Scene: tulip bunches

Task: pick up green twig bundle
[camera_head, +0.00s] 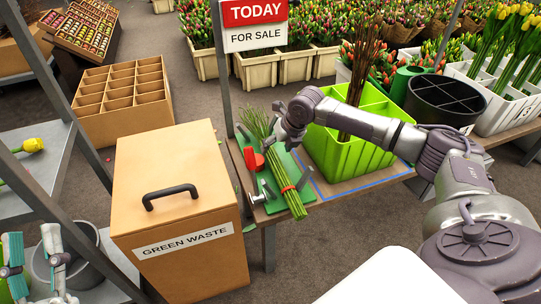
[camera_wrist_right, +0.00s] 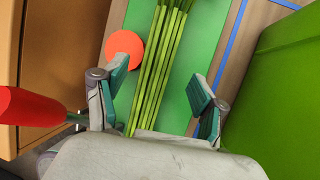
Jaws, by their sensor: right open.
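The green twig bundle (camera_head: 282,175) lies on a green board (camera_head: 301,164) on the table, with a red band around it near its front end. It also shows in the right wrist view (camera_wrist_right: 165,50), running between the fingers. My right gripper (camera_wrist_right: 160,88) is open above the bundle, one finger on each side, and does not grip it. In the head view my right gripper (camera_head: 279,138) is partly hidden by its own wrist. My left gripper (camera_head: 34,262) is at the lower left, away from the bundle, with its fingers apart.
A red round piece (camera_wrist_right: 124,45) and a red handle (camera_wrist_right: 28,106) are close to the bundle's left side. A lime-green divided crate (camera_head: 352,160) with brown twigs (camera_head: 362,75) stands right of it. The cardboard green waste box (camera_head: 185,215) stands left. A post rises behind the board.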

